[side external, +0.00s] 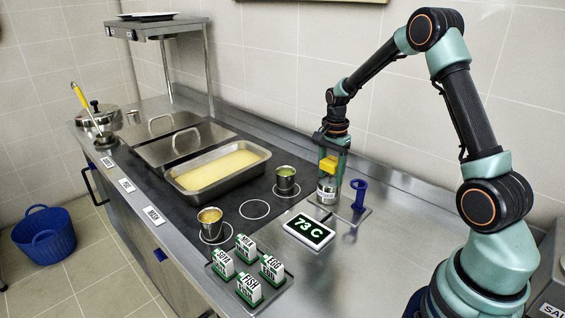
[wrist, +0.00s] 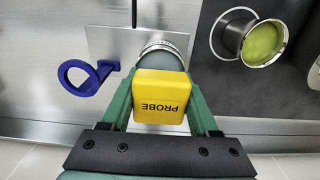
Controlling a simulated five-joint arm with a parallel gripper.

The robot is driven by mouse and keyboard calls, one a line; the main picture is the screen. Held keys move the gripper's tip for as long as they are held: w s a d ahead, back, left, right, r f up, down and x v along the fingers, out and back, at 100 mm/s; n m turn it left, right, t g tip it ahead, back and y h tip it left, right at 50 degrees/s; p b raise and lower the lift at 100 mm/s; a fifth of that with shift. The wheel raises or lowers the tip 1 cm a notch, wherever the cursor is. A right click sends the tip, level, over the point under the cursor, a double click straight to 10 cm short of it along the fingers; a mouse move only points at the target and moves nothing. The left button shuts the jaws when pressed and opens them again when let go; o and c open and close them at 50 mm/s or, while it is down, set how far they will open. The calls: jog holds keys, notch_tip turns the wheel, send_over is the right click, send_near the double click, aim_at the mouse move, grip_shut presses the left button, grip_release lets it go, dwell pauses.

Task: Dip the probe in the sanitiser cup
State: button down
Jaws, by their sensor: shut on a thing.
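My gripper (side external: 331,152) is shut on the yellow probe handle (side external: 329,166), above the sanitiser cup (side external: 327,188). The cup is a steel cup with a pale label, standing on a metal plate. In the wrist view the yellow probe block (wrist: 161,96), lettered PROBE, sits between the green fingers (wrist: 160,108). The rim of the cup (wrist: 165,48) shows just beyond the block. The probe's lower end is hidden, so I cannot tell how far it is inside the cup.
A blue ring holder (side external: 358,193) stands right of the cup. A display (side external: 309,231) reads 73 C. Small cups (side external: 286,182) (side external: 210,223) hold green and orange contents. A yellow-filled pan (side external: 262,153) lies left. Labelled green-and-white blocks (side external: 248,288) stand at the front.

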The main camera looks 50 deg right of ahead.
jog(key=shift+f, duration=0.15)
jog(key=shift+r, duration=4.65)
